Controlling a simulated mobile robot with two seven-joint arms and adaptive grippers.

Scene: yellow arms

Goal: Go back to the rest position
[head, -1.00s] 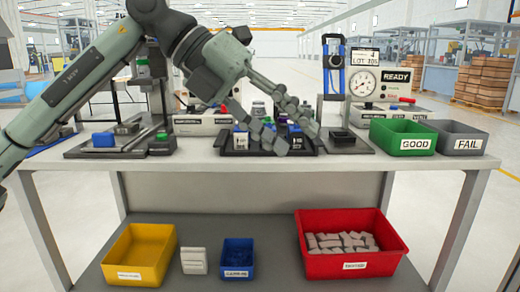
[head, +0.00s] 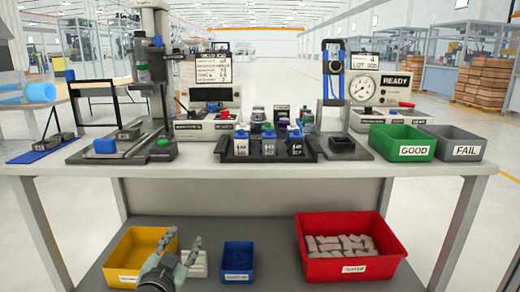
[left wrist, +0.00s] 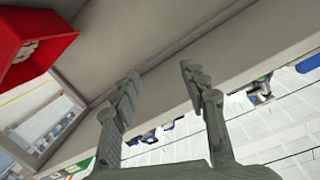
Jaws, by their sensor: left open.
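My left gripper (head: 180,248) shows low in the head view, in front of the lower shelf and overlapping the yellow bin and the white block. Its two grey fingers point up and stand apart, with nothing between them. In the left wrist view the fingers (left wrist: 160,85) are also spread and empty, with the table's underside beyond them. My right gripper is in neither view.
A yellow bin (head: 125,262), blue bin (head: 238,262) and red bin (head: 318,267) stand on the lower shelf.

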